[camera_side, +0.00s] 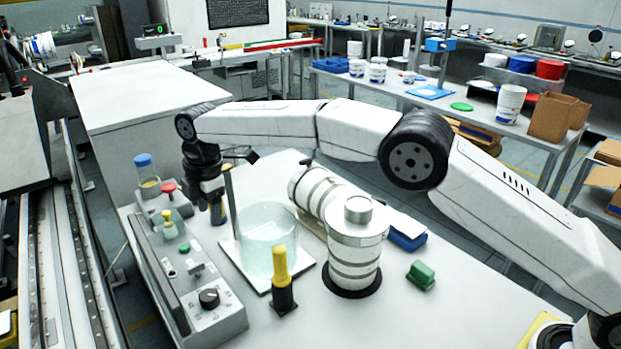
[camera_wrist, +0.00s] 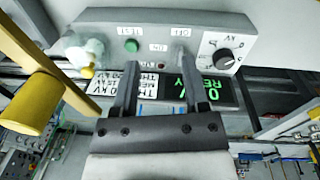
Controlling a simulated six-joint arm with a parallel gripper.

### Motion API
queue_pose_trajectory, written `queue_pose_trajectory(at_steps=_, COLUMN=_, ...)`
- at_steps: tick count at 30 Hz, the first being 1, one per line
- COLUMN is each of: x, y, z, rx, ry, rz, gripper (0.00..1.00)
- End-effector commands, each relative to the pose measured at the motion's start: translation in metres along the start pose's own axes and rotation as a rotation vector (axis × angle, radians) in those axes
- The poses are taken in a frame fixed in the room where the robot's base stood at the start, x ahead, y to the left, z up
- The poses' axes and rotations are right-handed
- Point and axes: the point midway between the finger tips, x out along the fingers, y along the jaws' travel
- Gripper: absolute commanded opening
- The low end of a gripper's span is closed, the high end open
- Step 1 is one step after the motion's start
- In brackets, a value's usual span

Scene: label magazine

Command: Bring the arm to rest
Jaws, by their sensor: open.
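My gripper (camera_side: 212,203) hangs from my wrist at the left side of the bench, just behind the grey control box (camera_side: 190,275). In the wrist view, my gripper (camera_wrist: 160,82) has its two dark fingers apart, with nothing clearly held between them. Whether the fingers touch the strip I cannot tell. The control box (camera_wrist: 255,25) with its knob is at the top of the wrist view.
A glass beaker (camera_side: 268,235) on a white plate, a thin upright post (camera_side: 231,200), a yellow-topped black holder (camera_side: 281,285) and a banded white cylinder (camera_side: 355,250) stand near my gripper. A green block (camera_side: 421,274) lies farther right. The front right bench is mostly clear.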

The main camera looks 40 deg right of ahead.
Motion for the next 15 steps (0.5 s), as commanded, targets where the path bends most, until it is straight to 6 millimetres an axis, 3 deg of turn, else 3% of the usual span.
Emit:
queue_pose_trajectory(at_steps=1, x=-0.004, y=0.002, z=0.017, rx=0.061, ry=0.001, rz=0.016, gripper=0.58)
queue_pose_trajectory(at_steps=8, x=-0.013, y=0.002, z=0.083, rx=0.338, ry=0.012, rz=0.097, gripper=0.58)
queue_pose_trajectory(at_steps=15, x=-0.021, y=-0.013, z=0.151, rx=0.622, ry=0.032, rz=0.18, gripper=0.58)
